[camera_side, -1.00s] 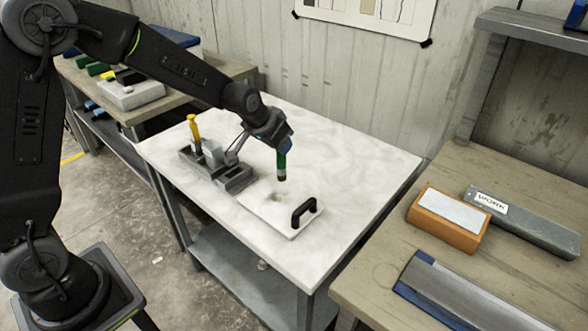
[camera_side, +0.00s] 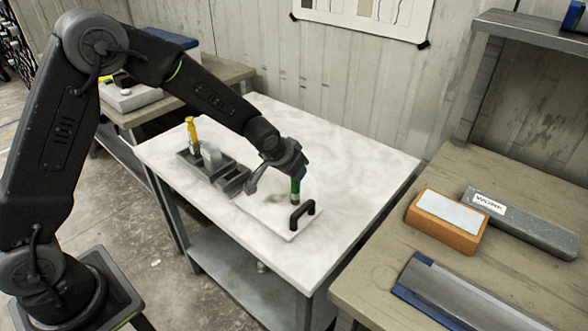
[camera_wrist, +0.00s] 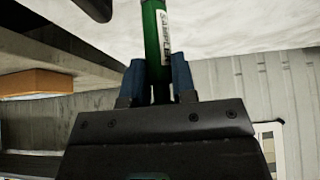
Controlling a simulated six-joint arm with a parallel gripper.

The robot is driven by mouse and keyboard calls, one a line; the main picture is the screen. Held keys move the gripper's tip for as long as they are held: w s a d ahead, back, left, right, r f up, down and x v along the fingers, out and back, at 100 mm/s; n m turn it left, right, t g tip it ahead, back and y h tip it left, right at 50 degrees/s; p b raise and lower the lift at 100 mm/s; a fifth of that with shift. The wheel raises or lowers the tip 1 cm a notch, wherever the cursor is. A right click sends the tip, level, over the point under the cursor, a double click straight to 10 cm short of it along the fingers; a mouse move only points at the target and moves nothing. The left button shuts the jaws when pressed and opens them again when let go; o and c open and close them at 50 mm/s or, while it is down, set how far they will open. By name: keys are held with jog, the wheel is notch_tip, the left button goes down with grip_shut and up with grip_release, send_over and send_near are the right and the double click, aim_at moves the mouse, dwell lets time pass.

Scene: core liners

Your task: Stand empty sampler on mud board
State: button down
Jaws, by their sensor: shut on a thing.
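The sampler (camera_side: 295,188) is a green tube with a dark, pale-banded lower end. It stands about upright over the mud board (camera_side: 262,222), a white board with a black handle on the table. Its lower end is at or just above the board behind the handle; I cannot tell whether they touch. My gripper (camera_side: 297,174) is shut on the sampler's upper part. In the wrist view the sampler (camera_wrist: 153,48), with a white label, runs between the two blue fingers (camera_wrist: 160,75). The inside of the tube is hidden.
The black handle (camera_side: 302,214) rises from the board close to the sampler. A grey rack (camera_side: 205,163) with a yellow-handled tool (camera_side: 192,133) stands left of the board. The white table (camera_side: 345,165) is clear behind and to the right. An orange-and-grey block (camera_side: 447,219) lies on the right bench.

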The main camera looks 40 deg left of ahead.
jog(key=c, duration=0.9)
grip_release()
jog(key=shift+c, duration=0.2)
jog(key=shift+s+r, duration=0.1)
jog(key=shift+r, duration=0.15)
jog(key=s+a+f+v, duration=0.1)
jog(key=s+v, duration=0.1)
jog(key=v, duration=0.9)
jog(key=s+a+f+v, duration=0.1)
jog(key=s+v, duration=0.1)
jog(key=v, duration=1)
jog(key=s+r+g, duration=0.1)
jog(key=s, duration=1.3)
jog(key=shift+s+a+r, duration=0.15)
jog(key=shift+s+a, duration=0.1)
